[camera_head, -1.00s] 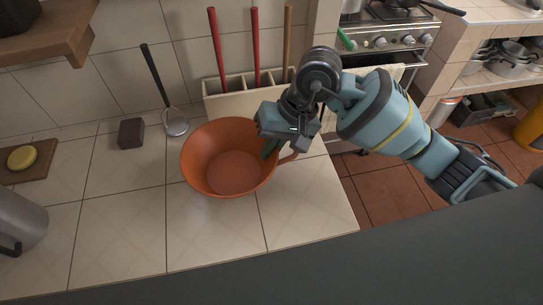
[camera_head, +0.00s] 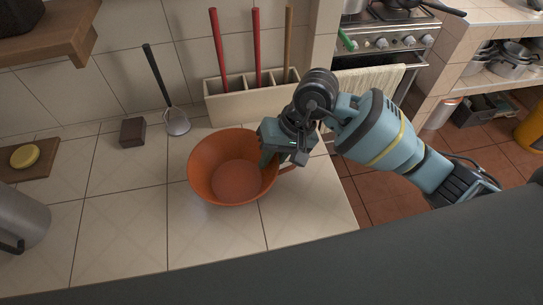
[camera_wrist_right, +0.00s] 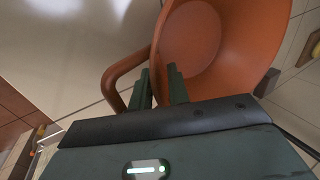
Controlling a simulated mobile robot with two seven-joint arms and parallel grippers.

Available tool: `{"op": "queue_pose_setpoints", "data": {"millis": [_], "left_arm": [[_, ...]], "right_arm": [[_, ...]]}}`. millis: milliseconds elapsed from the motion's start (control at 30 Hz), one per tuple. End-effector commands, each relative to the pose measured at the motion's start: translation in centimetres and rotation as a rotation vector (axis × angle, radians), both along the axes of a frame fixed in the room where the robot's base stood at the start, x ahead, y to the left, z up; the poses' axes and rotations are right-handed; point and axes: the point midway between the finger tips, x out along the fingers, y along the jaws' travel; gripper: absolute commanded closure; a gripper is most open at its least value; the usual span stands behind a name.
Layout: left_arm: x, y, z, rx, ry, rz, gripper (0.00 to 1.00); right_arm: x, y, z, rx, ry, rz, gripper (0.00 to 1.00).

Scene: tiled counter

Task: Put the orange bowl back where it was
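The orange bowl (camera_head: 237,182) is upright over the tiled counter in the head view, in front of the tool holder. I cannot tell whether its base touches the tiles. My right gripper (camera_head: 268,160) is at the bowl's right rim, close to its side handle. In the right wrist view the fingers (camera_wrist_right: 160,88) straddle the wall of the orange bowl (camera_wrist_right: 193,42), one inside and one outside. They are shut on it, with the handle beside them. My left gripper is not in view.
A tool holder (camera_head: 225,110) with red- and brown-handled tools stands at the wall. The counter front is clear.

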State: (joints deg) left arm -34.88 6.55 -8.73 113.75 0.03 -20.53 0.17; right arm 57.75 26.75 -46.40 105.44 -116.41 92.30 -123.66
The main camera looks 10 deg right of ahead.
Motion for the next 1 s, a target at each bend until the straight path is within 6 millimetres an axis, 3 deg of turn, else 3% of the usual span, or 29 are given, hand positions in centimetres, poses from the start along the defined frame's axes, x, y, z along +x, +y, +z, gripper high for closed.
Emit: {"op": "queue_pose_setpoints", "data": {"millis": [467,1000], "left_arm": [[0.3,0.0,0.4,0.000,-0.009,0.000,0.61],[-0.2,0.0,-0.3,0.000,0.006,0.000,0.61]], "right_arm": [[0.1,-0.2,1.1,0.001,-0.005,-0.001,0.76],[0.0,-4.2,9.8,0.000,-0.002,-0.001,0.76]]}}
